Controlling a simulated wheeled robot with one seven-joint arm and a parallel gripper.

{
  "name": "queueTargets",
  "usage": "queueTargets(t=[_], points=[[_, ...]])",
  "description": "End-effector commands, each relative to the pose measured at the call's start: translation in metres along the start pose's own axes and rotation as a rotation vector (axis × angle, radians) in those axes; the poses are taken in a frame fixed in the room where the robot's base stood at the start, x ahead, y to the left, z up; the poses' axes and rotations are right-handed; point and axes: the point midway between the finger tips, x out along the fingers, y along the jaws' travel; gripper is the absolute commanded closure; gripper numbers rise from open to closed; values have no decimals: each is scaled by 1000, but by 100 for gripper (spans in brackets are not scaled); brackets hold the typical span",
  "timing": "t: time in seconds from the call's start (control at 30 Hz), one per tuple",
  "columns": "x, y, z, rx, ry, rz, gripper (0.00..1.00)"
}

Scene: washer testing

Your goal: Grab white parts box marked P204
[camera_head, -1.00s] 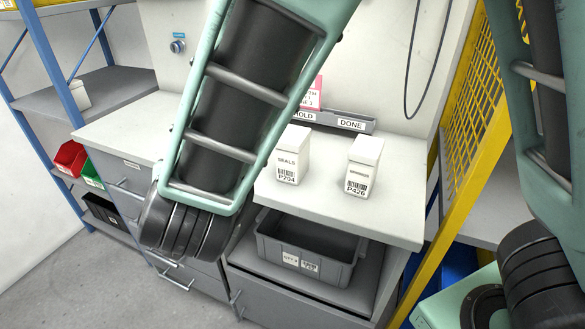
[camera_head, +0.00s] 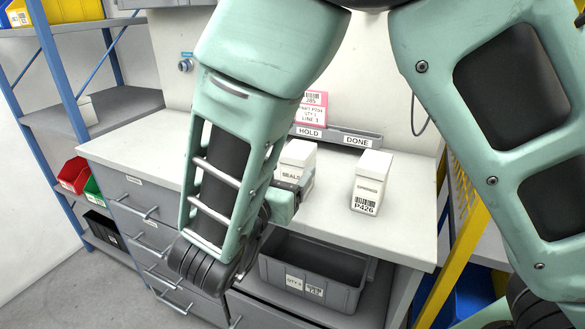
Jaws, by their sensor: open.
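The white parts box (camera_head: 298,153) labelled SEALS stands upright on the pale worktop. My arm and gripper cover its lower part, so its P204 mark is hidden now. My gripper (camera_head: 303,187) is only partly visible, open, low at the front right of this box; its fingers are hard to make out and I cannot tell whether they touch the box. A second white box (camera_head: 371,181), marked P426, stands upright to the right, apart from my gripper.
A grey tray with HOLD and DONE labels (camera_head: 340,136) and a pink card (camera_head: 313,111) stand behind the boxes. A grey bin (camera_head: 312,277) sits below the worktop (camera_head: 405,215). A yellow mesh guard (camera_head: 463,205) is at right, blue-framed shelving (camera_head: 62,75) at left.

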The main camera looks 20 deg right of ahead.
Motion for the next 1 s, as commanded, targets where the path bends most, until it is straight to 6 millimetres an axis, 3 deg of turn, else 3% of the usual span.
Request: queueTargets(t=[0.1, 0.37, 0.6, 0.93, 1.0], points=[[18, 0, 0, 0, 0, 1, 25], [37, 0, 1, 0, 0, 2, 25], [71, 0, 4, 1, -1, 1, 25], [79, -1, 4, 1, -1, -1, 25], [79, -1, 4, 1, -1, -1, 41]])
